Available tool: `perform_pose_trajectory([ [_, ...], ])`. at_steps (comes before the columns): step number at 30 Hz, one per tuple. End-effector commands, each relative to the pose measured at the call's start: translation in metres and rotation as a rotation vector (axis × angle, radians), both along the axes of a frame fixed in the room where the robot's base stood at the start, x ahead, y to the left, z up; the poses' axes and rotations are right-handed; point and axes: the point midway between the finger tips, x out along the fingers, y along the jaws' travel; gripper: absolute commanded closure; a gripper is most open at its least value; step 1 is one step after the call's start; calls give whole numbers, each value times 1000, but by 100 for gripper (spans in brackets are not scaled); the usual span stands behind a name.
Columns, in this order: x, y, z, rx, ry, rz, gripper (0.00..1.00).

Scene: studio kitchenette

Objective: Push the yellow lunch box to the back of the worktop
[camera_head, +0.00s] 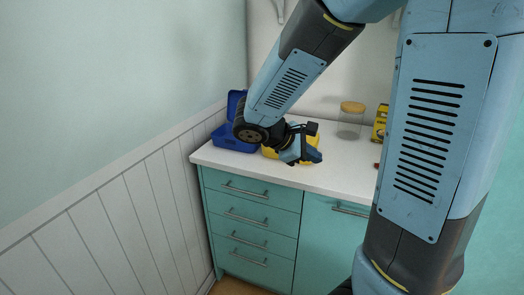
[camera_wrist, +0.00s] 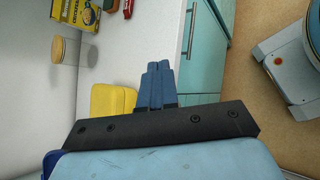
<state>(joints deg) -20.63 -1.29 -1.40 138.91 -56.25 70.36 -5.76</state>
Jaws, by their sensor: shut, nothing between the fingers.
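The yellow lunch box (camera_head: 313,141) sits on the white worktop (camera_head: 340,176), mostly hidden behind my arm and gripper in the head view. In the wrist view, the lunch box (camera_wrist: 112,103) lies left of my fingers, on the wall side. My gripper (camera_head: 313,157) is shut and empty, low in front of the lunch box near the worktop's front edge. Its closed fingers also show in the wrist view (camera_wrist: 158,66). I cannot tell whether they touch the box.
An open blue box (camera_head: 232,136) stands to the left, by the panelled wall. A glass jar with a tan lid (camera_head: 351,112) and a yellow packet (camera_head: 381,123) stand further right. A small red item (camera_wrist: 107,5) lies near the packet. Drawers (camera_head: 250,212) are below the front edge.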

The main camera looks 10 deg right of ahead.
Motion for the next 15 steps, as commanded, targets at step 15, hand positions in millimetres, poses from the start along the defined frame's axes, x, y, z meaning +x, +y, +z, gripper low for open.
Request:
perform_pose_trajectory([
  [15, 112, 88, -62, -610, 243, 583, 100],
])
